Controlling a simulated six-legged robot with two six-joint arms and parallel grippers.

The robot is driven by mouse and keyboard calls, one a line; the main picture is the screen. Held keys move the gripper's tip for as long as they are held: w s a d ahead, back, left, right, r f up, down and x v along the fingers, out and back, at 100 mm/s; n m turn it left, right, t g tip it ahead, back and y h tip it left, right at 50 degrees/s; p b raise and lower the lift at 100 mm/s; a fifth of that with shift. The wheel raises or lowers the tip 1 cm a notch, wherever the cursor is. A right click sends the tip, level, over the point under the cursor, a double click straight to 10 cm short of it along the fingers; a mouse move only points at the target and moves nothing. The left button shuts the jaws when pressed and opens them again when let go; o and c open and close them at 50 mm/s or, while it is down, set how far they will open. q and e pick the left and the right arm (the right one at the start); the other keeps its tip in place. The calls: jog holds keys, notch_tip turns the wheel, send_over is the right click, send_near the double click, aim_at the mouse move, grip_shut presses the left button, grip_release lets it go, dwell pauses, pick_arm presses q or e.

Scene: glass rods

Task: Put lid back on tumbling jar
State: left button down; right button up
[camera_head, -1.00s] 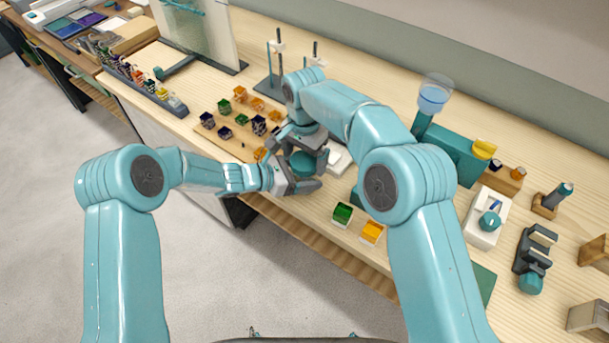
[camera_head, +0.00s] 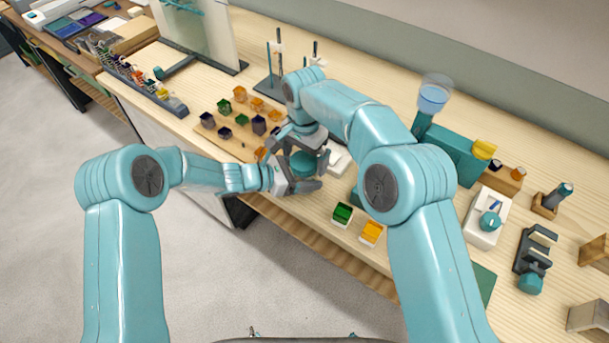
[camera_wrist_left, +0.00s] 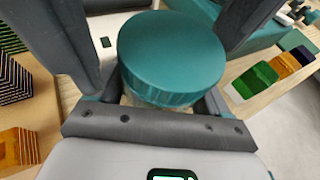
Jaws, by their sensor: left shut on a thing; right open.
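The round teal lid (camera_wrist_left: 172,55) fills the middle of the left wrist view. It also shows in the head view (camera_head: 304,163), between my two grippers. A small pale part of the jar (camera_wrist_left: 128,98) shows below the lid's rim; most of the jar is hidden. The lid sits over the jar, but I cannot tell whether it is fully seated. My left gripper (camera_head: 303,182) is shut on the jar from the left. My right gripper (camera_head: 303,150) comes from above and is open, its fingers around or beside the lid.
Green (camera_head: 342,214) and orange (camera_head: 371,233) blocks stand near the front edge. A wooden board (camera_head: 213,138) with several coloured cubes lies left of the grippers. A teal machine with a blue-filled vessel (camera_head: 433,97) stands at the right. A white device (camera_head: 487,222) is farther right.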

notch_tip(320, 180, up, 12)
dwell(0.5)
pick_arm(q)
grip_release()
jog(key=b+v, duration=0.2)
jog(key=v, duration=1.4)
jog(key=shift+r+b, duration=0.15)
jog(key=shift+b, duration=0.15)
pick_arm(e)
notch_tip(320, 180, down, 3)
jog(key=shift+r, duration=0.15)
pick_arm(q)
jog(key=shift+a, duration=0.15)
